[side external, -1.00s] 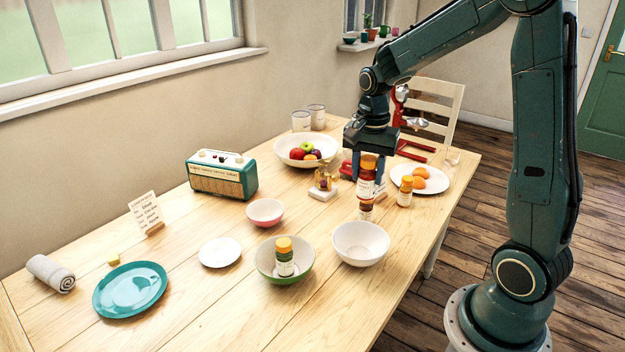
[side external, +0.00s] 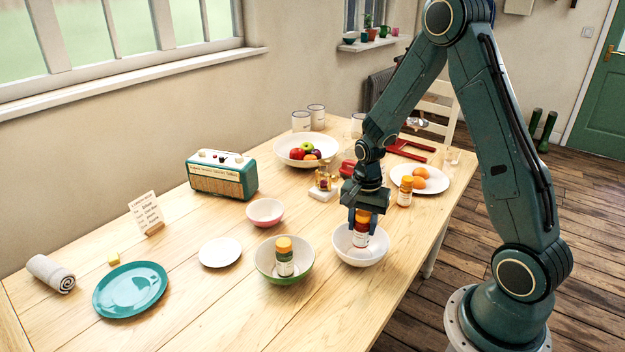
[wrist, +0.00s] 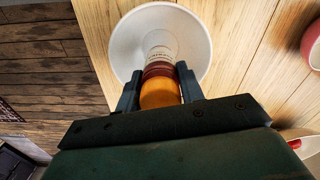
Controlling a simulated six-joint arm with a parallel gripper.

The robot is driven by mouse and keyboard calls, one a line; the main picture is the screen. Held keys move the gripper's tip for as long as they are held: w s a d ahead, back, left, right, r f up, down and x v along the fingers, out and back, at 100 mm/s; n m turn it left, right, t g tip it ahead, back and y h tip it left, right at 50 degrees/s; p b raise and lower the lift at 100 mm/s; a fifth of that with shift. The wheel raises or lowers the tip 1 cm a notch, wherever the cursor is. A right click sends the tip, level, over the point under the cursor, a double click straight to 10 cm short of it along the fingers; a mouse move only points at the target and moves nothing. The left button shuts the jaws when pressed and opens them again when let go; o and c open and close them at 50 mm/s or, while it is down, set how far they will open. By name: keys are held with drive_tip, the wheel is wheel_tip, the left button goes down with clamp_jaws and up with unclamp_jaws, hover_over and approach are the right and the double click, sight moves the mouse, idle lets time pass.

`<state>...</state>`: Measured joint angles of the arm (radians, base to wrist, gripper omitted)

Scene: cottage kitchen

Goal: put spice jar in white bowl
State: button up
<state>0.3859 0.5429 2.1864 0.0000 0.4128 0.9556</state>
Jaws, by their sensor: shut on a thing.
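My gripper (side external: 362,217) is shut on a spice jar (side external: 361,238) with an orange lid, a dark red band and a white label. The jar is upright and its lower part is inside the white bowl (side external: 344,255). In the wrist view, the jar (wrist: 160,60) is between my fingers (wrist: 160,88), with the white bowl (wrist: 121,45) around it. I cannot tell whether the jar touches the bowl's bottom.
A green bowl (side external: 262,268) holding another orange-lidded jar (side external: 284,257) stands just left. A third jar (side external: 405,191) stands by a white plate (side external: 440,187) with oranges. A pink bowl (side external: 265,213) and a small white plate (side external: 220,252) are further left.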

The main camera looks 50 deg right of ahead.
sight(361, 235)
drive_tip(key=shift+f, duration=0.15)
drive_tip(key=shift+f, duration=1.8)
drive_tip(key=shift+f, duration=0.15)
drive_tip(key=o, duration=1.1)
drive_tip(key=shift+c, duration=0.2)
wheel_tip(361, 235, up, 12)
drive_tip(key=shift+f, duration=0.2)
drive_tip(key=shift+r, duration=0.4)
